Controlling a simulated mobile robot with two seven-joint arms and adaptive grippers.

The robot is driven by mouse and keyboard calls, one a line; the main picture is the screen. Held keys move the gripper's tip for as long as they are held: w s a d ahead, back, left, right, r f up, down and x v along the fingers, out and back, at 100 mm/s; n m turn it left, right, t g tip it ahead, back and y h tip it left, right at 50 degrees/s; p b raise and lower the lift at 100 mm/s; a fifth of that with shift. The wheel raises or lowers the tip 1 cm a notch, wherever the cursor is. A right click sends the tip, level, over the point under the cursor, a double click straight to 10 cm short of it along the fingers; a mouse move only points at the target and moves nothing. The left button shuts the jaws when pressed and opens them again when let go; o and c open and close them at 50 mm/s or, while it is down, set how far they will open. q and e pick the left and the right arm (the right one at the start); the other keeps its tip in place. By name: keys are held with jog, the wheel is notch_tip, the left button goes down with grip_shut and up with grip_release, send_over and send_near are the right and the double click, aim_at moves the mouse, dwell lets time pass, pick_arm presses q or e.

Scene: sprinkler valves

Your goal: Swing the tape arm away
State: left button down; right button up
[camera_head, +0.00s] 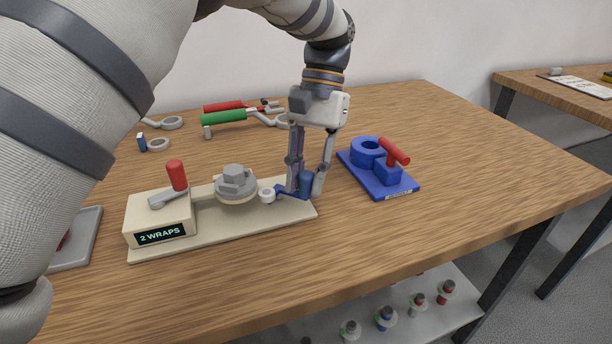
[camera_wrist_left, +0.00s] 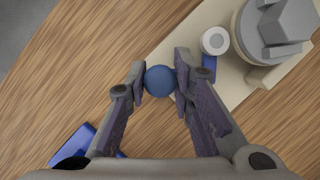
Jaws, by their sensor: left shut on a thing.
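The beige taping stand (camera_head: 225,235) lies on the table, with a red-handled crank (camera_head: 176,175) on its left block and a grey valve fitting (camera_head: 236,182) in its middle. A blue tape arm (camera_head: 291,193) carries a white tape roll (camera_head: 267,194) at its left end, close beside the fitting. My left gripper (camera_head: 306,186) is shut on the blue knob at the arm's right end. In the left wrist view the round knob (camera_wrist_left: 160,80) sits between the fingertips, and the roll (camera_wrist_left: 214,41) is just beside the grey fitting (camera_wrist_left: 280,30). My right gripper is not in view.
A blue fixture (camera_head: 378,180) with a red handle stands right of the stand. Red and green-handled tools (camera_head: 235,115) and grey rings lie at the back. A grey tray (camera_head: 78,240) is at the left. Bare table lies in front and at the right.

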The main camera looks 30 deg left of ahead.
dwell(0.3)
pick_arm(q)
jog(key=c, duration=1.4)
grip_release()
jog(key=v, duration=0.7)
jog(key=shift+r, duration=0.3)
jog(key=shift+w, duration=0.15)
